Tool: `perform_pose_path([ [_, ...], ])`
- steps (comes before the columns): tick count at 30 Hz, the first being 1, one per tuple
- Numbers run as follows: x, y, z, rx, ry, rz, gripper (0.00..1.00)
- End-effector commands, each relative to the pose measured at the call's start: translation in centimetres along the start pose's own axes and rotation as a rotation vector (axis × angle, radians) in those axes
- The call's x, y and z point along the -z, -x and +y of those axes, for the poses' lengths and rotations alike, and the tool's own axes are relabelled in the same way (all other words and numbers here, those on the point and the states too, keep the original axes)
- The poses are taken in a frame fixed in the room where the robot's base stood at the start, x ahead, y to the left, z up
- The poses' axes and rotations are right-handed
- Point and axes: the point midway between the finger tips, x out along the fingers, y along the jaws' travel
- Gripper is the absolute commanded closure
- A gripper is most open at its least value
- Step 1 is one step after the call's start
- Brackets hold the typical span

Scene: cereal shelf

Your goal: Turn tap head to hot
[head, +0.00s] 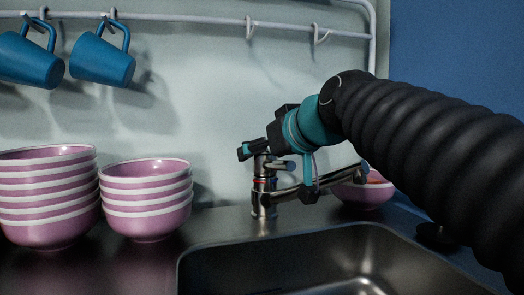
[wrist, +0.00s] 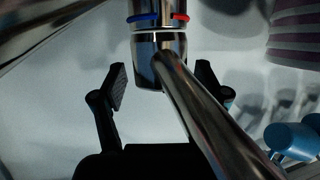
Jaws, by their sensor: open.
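The chrome tap (head: 263,197) stands behind the sink in the head view, with its spout reaching right. In the wrist view, the tap body (wrist: 158,12) has a ring with a blue mark on the left and a red mark on the right. The tap head (wrist: 147,60) is at the ring's lower side, and a chrome lever (wrist: 215,125) runs from it toward the lower right. My gripper (head: 276,168) is open at the tap head. In the wrist view, my gripper (wrist: 162,82) has one finger on each side of the head; contact is unclear.
Two stacks of pink striped bowls, left (head: 45,200) and right (head: 145,200), stand left of the tap. Another pink bowl (head: 362,194) is behind the spout. Blue mugs (head: 102,58) hang from a rail (head: 200,18). The sink (head: 300,262) is in front.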

Motion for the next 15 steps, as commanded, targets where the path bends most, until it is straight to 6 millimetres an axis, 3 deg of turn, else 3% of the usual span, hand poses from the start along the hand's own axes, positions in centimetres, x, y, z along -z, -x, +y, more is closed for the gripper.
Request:
perform_pose_path([
  [9,0.01,-0.27,0.01,-0.001,0.0,0.001,0.26],
  [11,0.01,-0.27,0.01,-0.001,0.0,0.001,0.39],
  [15,0.01,-0.26,0.01,-0.001,0.0,0.001,0.74],
])
